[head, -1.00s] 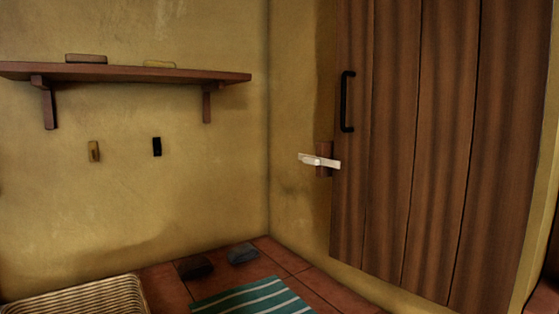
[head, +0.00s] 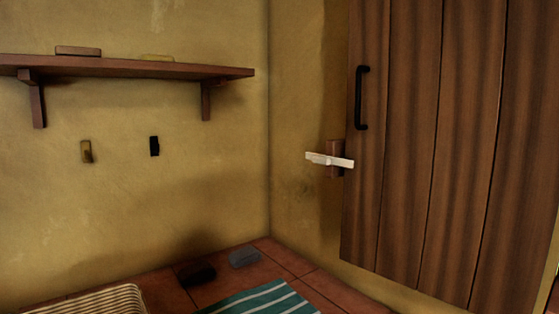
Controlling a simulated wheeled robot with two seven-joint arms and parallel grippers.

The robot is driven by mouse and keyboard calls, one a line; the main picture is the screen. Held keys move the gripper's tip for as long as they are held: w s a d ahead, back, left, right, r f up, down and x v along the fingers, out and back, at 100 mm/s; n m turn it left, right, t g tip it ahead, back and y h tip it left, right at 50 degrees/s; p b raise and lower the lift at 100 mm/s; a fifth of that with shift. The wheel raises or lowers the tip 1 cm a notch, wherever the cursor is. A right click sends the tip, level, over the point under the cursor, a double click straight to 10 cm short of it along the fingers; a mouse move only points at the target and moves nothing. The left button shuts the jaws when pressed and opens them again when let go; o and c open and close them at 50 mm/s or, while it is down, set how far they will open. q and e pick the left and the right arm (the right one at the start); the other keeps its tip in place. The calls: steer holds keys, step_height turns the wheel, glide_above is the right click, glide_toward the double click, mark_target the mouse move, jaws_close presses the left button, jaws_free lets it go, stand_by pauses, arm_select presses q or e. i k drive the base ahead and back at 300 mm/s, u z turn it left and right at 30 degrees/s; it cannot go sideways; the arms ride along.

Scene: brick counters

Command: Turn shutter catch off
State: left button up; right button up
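The shutter catch (head: 328,160) is a pale, flat bar on a brown wooden block (head: 335,150) fixed to the wall at the shutter's left edge. The bar lies nearly level, tilted slightly down to the right, and its right end reaches the shutter's edge. The wooden shutter (head: 410,150) of vertical planks looks closed against the wall. A black handle (head: 361,98) is on its left side, above the catch. Neither of my grippers shows in the head view.
A wooden shelf (head: 130,68) on the left wall holds two small blocks. Two small pieces, one brass (head: 86,151) and one black (head: 154,146), are on the wall below. A wicker basket (head: 90,302), striped cloth (head: 262,300) and two dark blocks are on the tiled counter (head: 285,262).

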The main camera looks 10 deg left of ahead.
mark_target(319, 159)
steer(key=k, duration=0.5)
steer(key=z, duration=1)
steer(key=i, duration=0.85)
steer(key=u, duration=2.55)
steer(key=i, duration=0.15)
steer(key=z, duration=0.2)
